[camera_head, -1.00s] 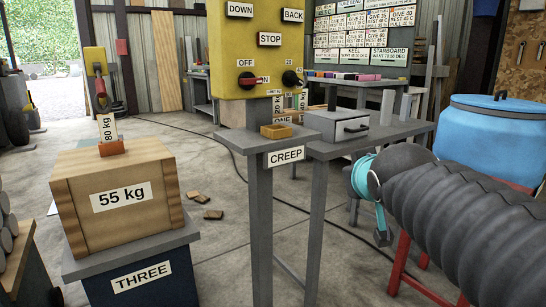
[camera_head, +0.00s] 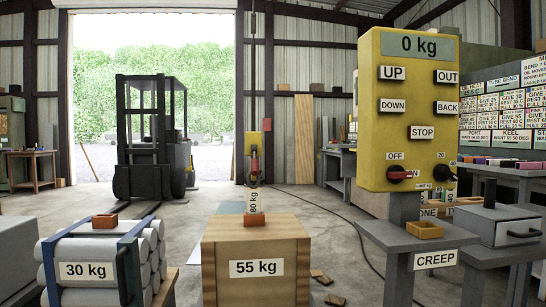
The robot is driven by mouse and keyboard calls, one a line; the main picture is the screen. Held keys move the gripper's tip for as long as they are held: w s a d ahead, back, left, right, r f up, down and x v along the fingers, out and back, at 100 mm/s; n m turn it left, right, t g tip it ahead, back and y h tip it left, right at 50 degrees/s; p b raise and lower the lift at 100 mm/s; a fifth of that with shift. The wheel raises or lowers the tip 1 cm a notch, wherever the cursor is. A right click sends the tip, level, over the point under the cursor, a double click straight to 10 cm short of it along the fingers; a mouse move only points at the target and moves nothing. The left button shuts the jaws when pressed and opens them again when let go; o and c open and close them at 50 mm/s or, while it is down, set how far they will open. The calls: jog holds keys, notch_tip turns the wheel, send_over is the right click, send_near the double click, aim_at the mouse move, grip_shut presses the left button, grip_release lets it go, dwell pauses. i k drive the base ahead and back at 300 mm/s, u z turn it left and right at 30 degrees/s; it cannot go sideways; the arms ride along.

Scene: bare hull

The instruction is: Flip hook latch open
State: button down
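A crane hook (camera_head: 254,166) hangs near the picture's centre, under a small yellow block (camera_head: 266,125) on a vertical line. The hook is red and dark, and too small to tell its latch or whether that is open or shut. An 80 kg tag (camera_head: 254,203) shows just below it. Under the tag, an orange lug (camera_head: 256,220) sits on top of the wooden 55 kg crate (camera_head: 256,262). My gripper is not in view now.
A yellow control box (camera_head: 405,115) reads 0 kg on a grey stand at the right. A strapped 30 kg bundle (camera_head: 98,262) stands left of the crate. A forklift (camera_head: 150,150) is behind, by the open doorway.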

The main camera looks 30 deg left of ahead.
aim_at(255, 171)
jog(key=u, duration=1.55)
jog(key=i, duration=1.05)
jog(key=z, duration=0.4)
